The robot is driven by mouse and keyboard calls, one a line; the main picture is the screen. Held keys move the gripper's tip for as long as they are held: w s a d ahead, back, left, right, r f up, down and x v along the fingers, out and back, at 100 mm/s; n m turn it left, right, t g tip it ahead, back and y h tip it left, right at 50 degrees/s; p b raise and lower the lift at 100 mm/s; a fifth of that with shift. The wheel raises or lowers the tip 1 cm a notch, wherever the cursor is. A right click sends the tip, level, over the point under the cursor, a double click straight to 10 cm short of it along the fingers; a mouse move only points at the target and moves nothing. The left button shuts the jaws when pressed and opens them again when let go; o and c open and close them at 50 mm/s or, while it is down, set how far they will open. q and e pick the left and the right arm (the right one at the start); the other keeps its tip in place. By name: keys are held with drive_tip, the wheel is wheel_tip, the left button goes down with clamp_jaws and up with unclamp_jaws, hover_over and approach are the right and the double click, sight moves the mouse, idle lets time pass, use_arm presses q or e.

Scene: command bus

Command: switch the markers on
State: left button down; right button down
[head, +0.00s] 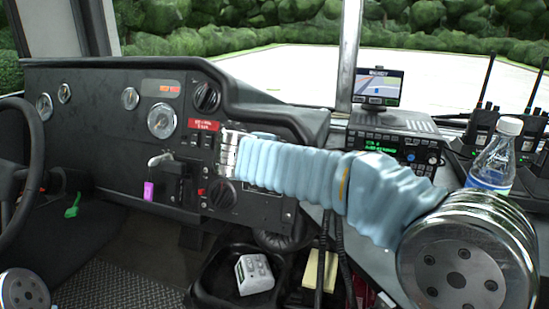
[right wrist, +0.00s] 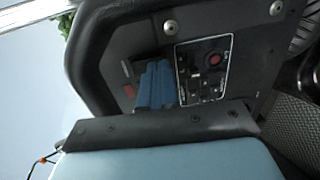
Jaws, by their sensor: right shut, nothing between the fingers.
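A small row of dark switches (head: 201,141) sits under a red label (head: 203,126) on the black dashboard; I cannot read which one is for the markers. My right arm reaches in from the right, its metal wrist in front of the dashboard just right of these switches. The wrist hides the fingers in the head view. In the right wrist view my right gripper (right wrist: 156,72) shows blue fingers, shut and empty, close to the dashboard beside a white-outlined switch panel (right wrist: 203,68). Whether the fingertips touch anything cannot be told. My left gripper is out of view.
Left of the switches are a gauge (head: 162,120) and a lever with a purple tag (head: 149,191). The steering wheel (head: 28,160) is at far left. A radio (head: 385,145) and a water bottle (head: 493,160) stand right.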

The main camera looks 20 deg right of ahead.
drive_tip(key=shift+w+d+f, duration=0.1)
drive_tip(key=shift+f, duration=0.05)
drive_tip(key=shift+w+d, duration=0.1)
idle(0.5)
drive_tip(key=shift+r+p, duration=0.35)
drive_tip(key=shift+r, duration=0.4)
